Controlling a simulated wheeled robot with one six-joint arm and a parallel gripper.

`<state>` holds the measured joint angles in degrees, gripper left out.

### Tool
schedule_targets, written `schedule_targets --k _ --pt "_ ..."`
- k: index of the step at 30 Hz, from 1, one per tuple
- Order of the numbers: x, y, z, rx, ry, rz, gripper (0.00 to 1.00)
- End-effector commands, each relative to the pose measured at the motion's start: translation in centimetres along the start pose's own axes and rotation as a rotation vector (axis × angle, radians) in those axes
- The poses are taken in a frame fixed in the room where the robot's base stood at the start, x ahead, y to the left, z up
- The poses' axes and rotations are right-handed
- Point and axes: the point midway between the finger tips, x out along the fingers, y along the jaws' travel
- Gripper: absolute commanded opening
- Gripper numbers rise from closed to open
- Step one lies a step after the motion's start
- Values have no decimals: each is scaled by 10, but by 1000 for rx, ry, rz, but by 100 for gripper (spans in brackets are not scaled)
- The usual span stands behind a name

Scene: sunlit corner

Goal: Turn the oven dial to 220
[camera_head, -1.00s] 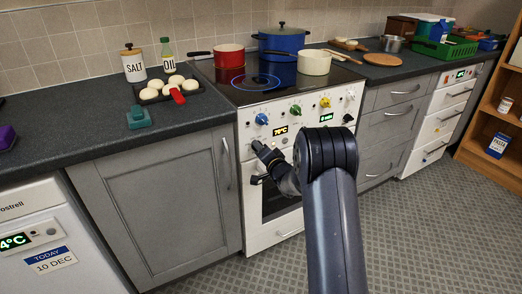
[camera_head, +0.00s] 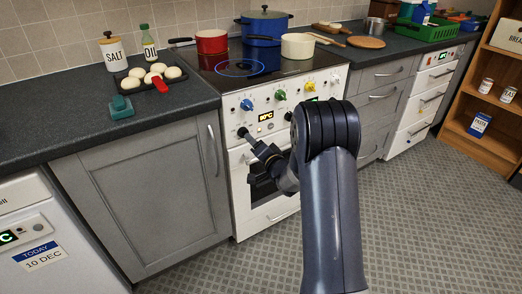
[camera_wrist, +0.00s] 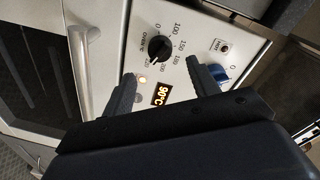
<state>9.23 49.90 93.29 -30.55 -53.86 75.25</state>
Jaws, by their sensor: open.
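The oven dial (camera_wrist: 160,48) is a round black knob on the white oven panel, with a printed number scale around it. Its pointer position is hard to read. The orange oven display (camera_wrist: 161,94) reads 90°C; it also shows in the head view (camera_head: 266,116). My gripper (camera_wrist: 161,69) is open and empty, its two fingers apart on either side below the dial in the wrist view. In the head view my gripper (camera_head: 250,141) is close to the dial (camera_head: 242,131) at the panel's left end. I cannot tell whether it touches.
A blue knob (camera_wrist: 220,73) is near the right finger. The oven door handle (camera_wrist: 83,70) lies to the left. Pots, including a red pan (camera_head: 211,42) and a cream pot (camera_head: 298,46), stand on the hob (camera_head: 215,65). The floor (camera_head: 430,220) at right is clear.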

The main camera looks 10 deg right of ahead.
Motion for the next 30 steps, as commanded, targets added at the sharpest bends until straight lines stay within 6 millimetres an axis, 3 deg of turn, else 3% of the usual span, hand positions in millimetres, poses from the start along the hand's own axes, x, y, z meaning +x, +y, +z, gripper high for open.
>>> schedule_targets --k 3,10,25,30 --pt "-20 0 0 1 1 1 57" --pt "-39 0 0 1 1 0 57" --pt "-41 0 0 1 0 0 57" --pt "-32 0 0 0 0 -2 57"
